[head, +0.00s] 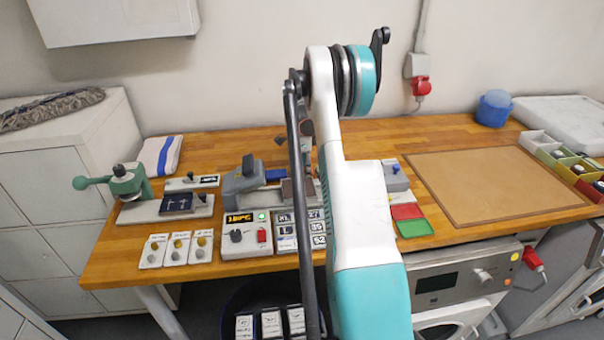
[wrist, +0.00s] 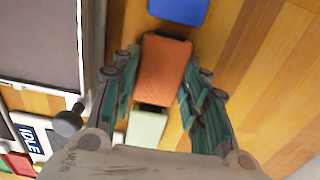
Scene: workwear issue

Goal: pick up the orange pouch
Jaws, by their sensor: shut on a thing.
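The orange pouch (wrist: 163,70) shows in the wrist view as a rounded rectangle with dark ends. It lies between the two green-sided fingers of my gripper (wrist: 158,82). My gripper is shut on the pouch, one finger along each long side. I cannot tell whether the pouch is clear of the wooden table. In the head view my own arm hides most of the gripper, and I cannot make out the pouch there.
A blue item (wrist: 180,9) lies just beyond the pouch, and a pale green one (wrist: 146,126) lies near its closer end. In the head view, a grey press (head: 245,180) and label panels stand left of my arm. A brown mat (head: 490,183) lies bare at right.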

